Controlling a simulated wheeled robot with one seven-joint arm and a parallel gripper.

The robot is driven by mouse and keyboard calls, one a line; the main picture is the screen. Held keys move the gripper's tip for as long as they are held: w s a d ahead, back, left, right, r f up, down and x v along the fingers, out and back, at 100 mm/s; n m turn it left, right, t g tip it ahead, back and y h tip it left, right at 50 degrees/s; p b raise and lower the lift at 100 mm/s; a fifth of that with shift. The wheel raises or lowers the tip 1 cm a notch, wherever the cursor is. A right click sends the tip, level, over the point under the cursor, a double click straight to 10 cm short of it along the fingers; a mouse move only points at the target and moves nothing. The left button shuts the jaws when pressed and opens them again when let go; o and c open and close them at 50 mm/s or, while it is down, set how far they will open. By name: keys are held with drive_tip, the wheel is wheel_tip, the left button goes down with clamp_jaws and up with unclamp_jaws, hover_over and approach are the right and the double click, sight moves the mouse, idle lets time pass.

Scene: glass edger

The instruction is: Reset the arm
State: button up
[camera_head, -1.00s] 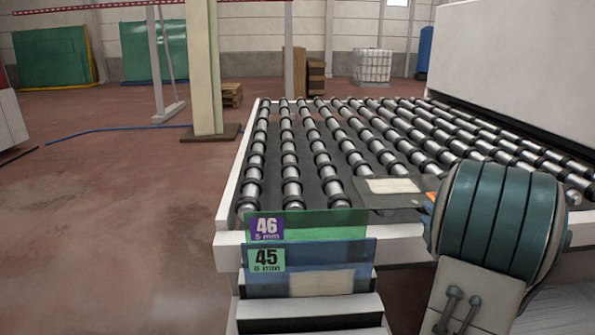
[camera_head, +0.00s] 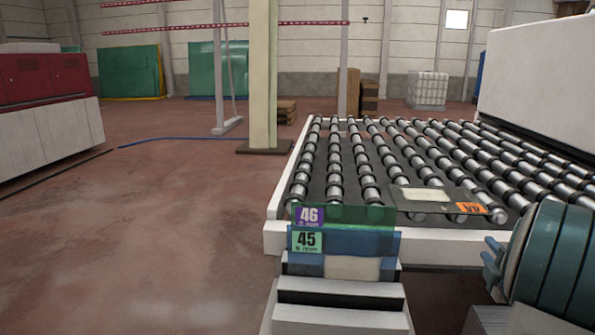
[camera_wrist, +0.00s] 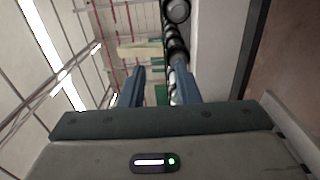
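My arm shows in the head view as a large teal rounded joint at the lower right edge, in front of the roller table. My gripper (camera_wrist: 157,88) shows in the wrist view with its two blue fingers apart and nothing seen between them. A glass pane with an orange label (camera_head: 425,195) lies on the near end of the rollers. Pane 46 (camera_head: 365,214) with a purple label and pane 45 (camera_head: 350,241) with a green label stand upright in the stepped white rack (camera_head: 340,315).
The roller table (camera_head: 278,230) runs back beside a big white machine housing (camera_head: 540,75) at the right. A pale column (camera_head: 262,80) stands behind. A red and white machine (camera_head: 50,120) is at the left. The floor (camera_head: 170,230) between is clear.

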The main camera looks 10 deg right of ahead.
drive_tip(key=s+a+r+m+g+p, duration=0.1)
drive_tip(key=a+r+m+g+p, duration=0.1)
drive_tip(key=a+m+g+p, duration=0.3)
drive_tip(key=s+a+r+m, duration=0.1)
drive_tip(key=a+r+m, duration=0.1)
drive_tip(key=a, duration=0.6)
drive_tip(key=a+r+m+g+p, duration=0.2)
drive_tip(key=a+m+g+p, duration=0.15)
drive_tip(key=a, duration=0.25)
drive_tip(key=s+a+m+g+y+p, duration=0.3)
drive_tip(key=s+a+m+g, duration=0.1)
drive_tip(key=s+a, duration=1.1)
drive_tip(key=shift+s+a+r+m+g+y+p, duration=0.15)
drive_tip(key=shift+a+m+g+y+p, duration=0.2)
drive_tip(key=shift+a+g, duration=0.3)
drive_tip(key=shift+s+a+g, duration=0.2)
drive_tip(key=shift+s+a, duration=0.1)
drive_tip(key=shift+s, duration=0.2)
drive_tip(key=shift+s+a+g, duration=0.2)
drive_tip(key=shift+s+a, duration=0.1)
drive_tip(key=shift+s, duration=0.2)
drive_tip(key=c, duration=0.6)
drive_tip(key=shift+s, duration=0.1)
clamp_jaws()
